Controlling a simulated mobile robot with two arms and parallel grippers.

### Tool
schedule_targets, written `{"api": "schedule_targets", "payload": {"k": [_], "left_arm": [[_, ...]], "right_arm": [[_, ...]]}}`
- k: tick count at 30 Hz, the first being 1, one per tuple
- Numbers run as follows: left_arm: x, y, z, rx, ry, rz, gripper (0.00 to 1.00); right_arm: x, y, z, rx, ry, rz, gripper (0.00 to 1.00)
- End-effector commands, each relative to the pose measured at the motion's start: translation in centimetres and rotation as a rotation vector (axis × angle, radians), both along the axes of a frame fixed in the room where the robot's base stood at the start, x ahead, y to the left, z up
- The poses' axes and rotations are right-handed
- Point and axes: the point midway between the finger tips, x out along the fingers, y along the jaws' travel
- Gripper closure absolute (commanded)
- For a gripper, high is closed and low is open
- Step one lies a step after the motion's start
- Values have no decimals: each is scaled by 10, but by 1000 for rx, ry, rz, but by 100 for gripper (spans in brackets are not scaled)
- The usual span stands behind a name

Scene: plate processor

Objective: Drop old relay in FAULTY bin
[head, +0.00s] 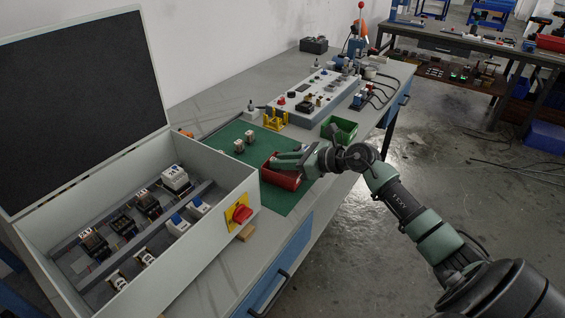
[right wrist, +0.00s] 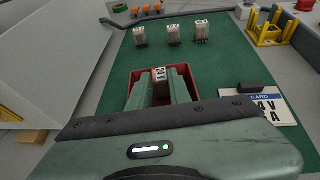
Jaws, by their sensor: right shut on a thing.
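My right gripper (head: 279,160) reaches over a red bin (head: 284,181) on the green mat. In the right wrist view its two green fingers (right wrist: 160,88) are shut on a relay (right wrist: 161,74) with a "24 V" label. The relay is at or just above the opening of the red bin (right wrist: 134,77); its exact height is hard to tell. The fingers hide part of the bin, and I can read no FAULTY label on it. My left gripper is not in view.
Several other relays (right wrist: 174,33) stand upright on the mat (right wrist: 225,60). A printed card (right wrist: 270,108) lies right of the red bin. A green bin (head: 341,130) stands farther back. The open cabinet (head: 225,215) with a red switch (head: 241,213) is at the left.

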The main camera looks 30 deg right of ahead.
Motion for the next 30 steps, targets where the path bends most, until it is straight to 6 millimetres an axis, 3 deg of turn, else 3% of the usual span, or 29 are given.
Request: {"api": "schedule_targets", "payload": {"k": [13,14,16,30], "left_arm": [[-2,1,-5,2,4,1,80],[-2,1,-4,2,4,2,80],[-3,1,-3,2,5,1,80],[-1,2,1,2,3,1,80]], "right_arm": [[0,0,-10,-1,0,0,100],[0,0,-8,-1,0,0,75],[0,0,-8,0,0,0,59],[0,-3,0,-1,-1,2,59]]}}
